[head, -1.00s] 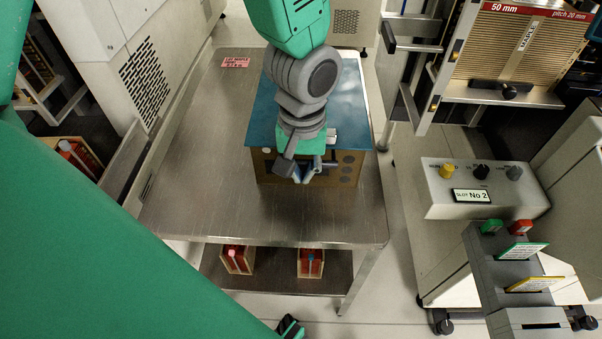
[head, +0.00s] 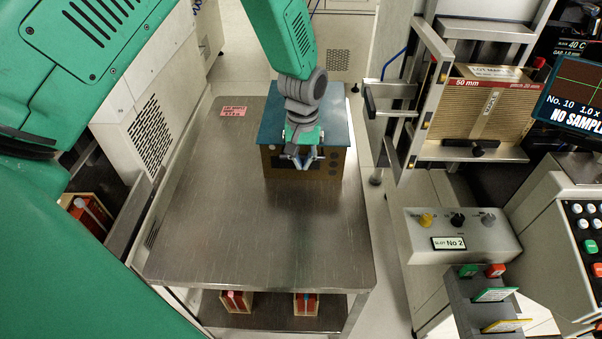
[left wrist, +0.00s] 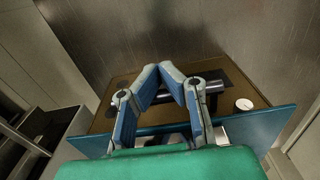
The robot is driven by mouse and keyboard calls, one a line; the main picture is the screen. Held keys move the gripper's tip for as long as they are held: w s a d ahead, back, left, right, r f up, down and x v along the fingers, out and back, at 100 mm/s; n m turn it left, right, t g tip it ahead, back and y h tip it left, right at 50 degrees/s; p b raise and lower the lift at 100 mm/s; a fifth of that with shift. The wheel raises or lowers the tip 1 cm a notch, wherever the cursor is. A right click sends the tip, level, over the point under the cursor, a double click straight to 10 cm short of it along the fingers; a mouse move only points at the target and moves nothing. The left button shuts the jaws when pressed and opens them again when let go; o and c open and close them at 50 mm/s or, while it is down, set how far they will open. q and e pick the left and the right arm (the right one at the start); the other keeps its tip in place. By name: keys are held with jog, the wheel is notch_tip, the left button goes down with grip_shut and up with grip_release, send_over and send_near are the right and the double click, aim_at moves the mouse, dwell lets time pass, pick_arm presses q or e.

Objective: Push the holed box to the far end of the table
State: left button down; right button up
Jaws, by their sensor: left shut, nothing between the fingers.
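The holed box (head: 336,160) has a blue top and a brown front with round holes. It stands upright on the steel table (head: 250,230), at the far right part, with its back near the far edge. The exact gap there is hidden. My left gripper (head: 299,163) is shut and empty at the box's near face. In the left wrist view its fingertips (left wrist: 168,66) meet in front of the brown face (left wrist: 245,88), close to a dark bar; I cannot tell if they touch. My right gripper is not in view.
A pink label (head: 233,111) lies on the table's far left. The near half of the tabletop is clear. A cream vented cabinet (head: 150,130) borders the left side. A control box (head: 462,235) and racks stand to the right. Small red-filled crates (head: 236,301) sit on the lower shelf.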

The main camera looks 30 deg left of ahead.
pick_arm(q)
jog(key=w+a, duration=0.4)
jog(key=w, duration=0.3)
jog(key=shift+w+a+f, duration=0.15)
jog(key=shift+w, duration=0.2)
notch_tip(320, 180, up, 12)
jog(key=shift+w+f, duration=0.1)
jog(key=shift+f, duration=0.1)
